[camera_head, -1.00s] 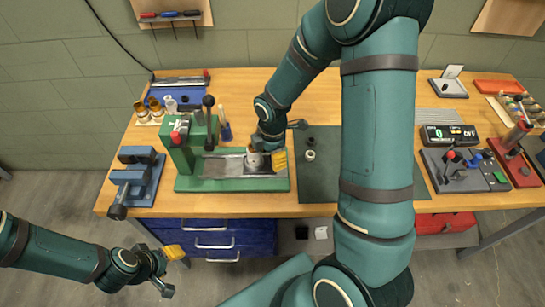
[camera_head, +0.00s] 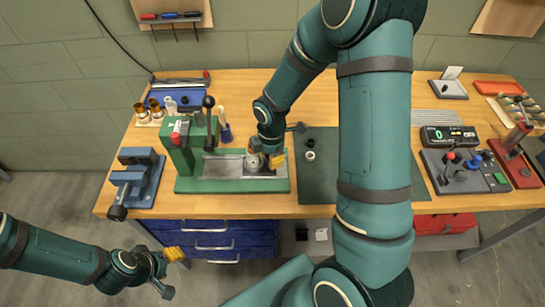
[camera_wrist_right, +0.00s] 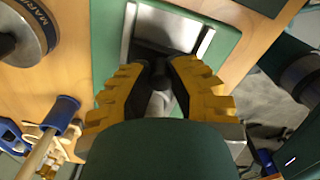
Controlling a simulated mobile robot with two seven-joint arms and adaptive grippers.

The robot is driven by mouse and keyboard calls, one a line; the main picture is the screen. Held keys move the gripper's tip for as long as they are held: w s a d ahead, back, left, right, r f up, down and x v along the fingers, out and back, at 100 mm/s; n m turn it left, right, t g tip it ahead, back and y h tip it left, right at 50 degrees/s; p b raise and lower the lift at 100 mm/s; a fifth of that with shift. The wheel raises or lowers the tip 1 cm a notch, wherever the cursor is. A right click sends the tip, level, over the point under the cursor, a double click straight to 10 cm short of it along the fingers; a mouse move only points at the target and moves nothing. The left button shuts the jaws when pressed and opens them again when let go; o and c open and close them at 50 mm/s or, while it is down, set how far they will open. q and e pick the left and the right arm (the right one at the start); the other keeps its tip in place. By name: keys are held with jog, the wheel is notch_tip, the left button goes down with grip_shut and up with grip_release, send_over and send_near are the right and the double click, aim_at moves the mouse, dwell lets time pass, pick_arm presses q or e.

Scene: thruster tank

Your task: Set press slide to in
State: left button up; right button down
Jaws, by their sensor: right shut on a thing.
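The green press (camera_head: 182,158) stands at the left of the bench, with a metal slide track (camera_head: 222,168) along its green base. My right gripper (camera_head: 275,160) is over the right end of this track. In the right wrist view its yellow-backed fingers (camera_wrist_right: 160,78) are shut on a small dark part of the press slide (camera_wrist_right: 161,101), above the metal track (camera_wrist_right: 166,32). The fingers hide much of that part. My left gripper (camera_head: 172,256) is in front of the bench, away from the press; its finger gap is too small to make out.
A blue vise (camera_head: 138,180) stands left of the press. A dark mat (camera_head: 318,185) with small rings lies to the right. A blue tray (camera_head: 180,97) and brass cups are behind. A grey control unit (camera_head: 462,172) stands far right.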

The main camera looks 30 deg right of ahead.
aim_at(258, 158)
jog(key=w+a, duration=0.2)
jog(key=a, duration=0.1)
jog(key=shift+w+a, duration=0.1)
jog(key=shift+a, duration=0.15)
jog(key=shift+d, duration=0.1)
jog(key=c, duration=0.8)
grip_release()
jog(key=shift+c, duration=0.2)
notch_tip(258, 158, up, 12)
